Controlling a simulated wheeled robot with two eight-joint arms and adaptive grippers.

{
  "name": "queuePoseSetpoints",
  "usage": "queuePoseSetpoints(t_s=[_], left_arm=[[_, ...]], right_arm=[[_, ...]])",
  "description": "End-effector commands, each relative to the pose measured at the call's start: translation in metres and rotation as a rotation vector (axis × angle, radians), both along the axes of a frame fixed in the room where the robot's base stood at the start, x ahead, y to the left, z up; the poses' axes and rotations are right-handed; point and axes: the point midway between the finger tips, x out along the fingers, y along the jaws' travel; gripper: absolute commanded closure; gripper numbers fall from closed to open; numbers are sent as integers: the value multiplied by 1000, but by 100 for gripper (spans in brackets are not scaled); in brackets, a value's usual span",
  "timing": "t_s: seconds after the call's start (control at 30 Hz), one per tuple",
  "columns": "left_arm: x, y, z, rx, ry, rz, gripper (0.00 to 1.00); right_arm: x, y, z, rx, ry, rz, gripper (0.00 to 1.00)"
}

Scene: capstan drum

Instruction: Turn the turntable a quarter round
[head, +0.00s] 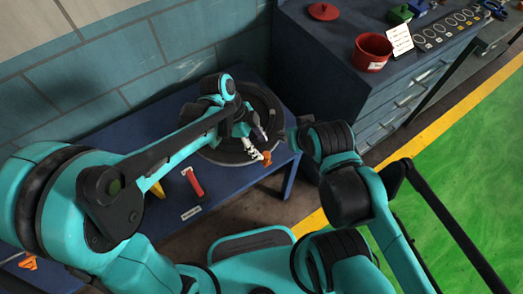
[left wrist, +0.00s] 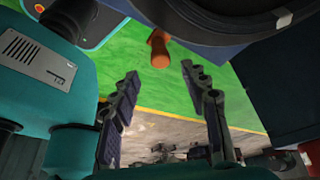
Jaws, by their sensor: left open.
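The turntable (head: 273,107) is a dark, round, ridged disc on the blue table, partly hidden under my left arm. An orange handle (head: 267,158) stands out at its front edge. In the left wrist view the handle (left wrist: 159,50) is just beyond the fingertips, roughly centred between them, with the dark turntable rim (left wrist: 240,22) above right. My left gripper (head: 256,142) is open beside the handle, and its spread fingers show in the left wrist view (left wrist: 160,75) with nothing between them. My right gripper (head: 287,137) is by the turntable's right side, small and dark; its jaws are unclear.
On the blue table (head: 225,190) lie a red-handled tool (head: 193,184) and a small label (head: 191,213). A dark cabinet (head: 330,75) at the right carries a red pot (head: 372,52), a red lid (head: 323,11) and a white card (head: 399,40). Green floor is open at right.

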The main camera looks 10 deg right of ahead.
Motion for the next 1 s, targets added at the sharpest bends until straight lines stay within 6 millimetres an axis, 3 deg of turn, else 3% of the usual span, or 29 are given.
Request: queuePoseSetpoints(t_s=[0.1, 0.3, 0.63, 0.67, 0.83, 1.0], left_arm=[[-3, -8, -23, 1, 0, 0, 55], [-7, -15, -43, 1, -1, 2, 55], [-8, -17, -47, 1, -1, 4, 55], [-8, -17, -47, 1, -1, 4, 57], [-8, -17, -47, 1, -1, 4, 100], [-8, -17, -47, 1, -1, 4, 100]], right_arm=[[0, 0, -11, 0, 0, 0, 65], [0, 0, -19, 0, 0, 0, 65], [0, 0, -20, 0, 0, 0, 65], [0, 0, -20, 0, 0, 0, 65], [0, 0, -20, 0, 0, 0, 65], [0, 0, -20, 0, 0, 0, 65]])
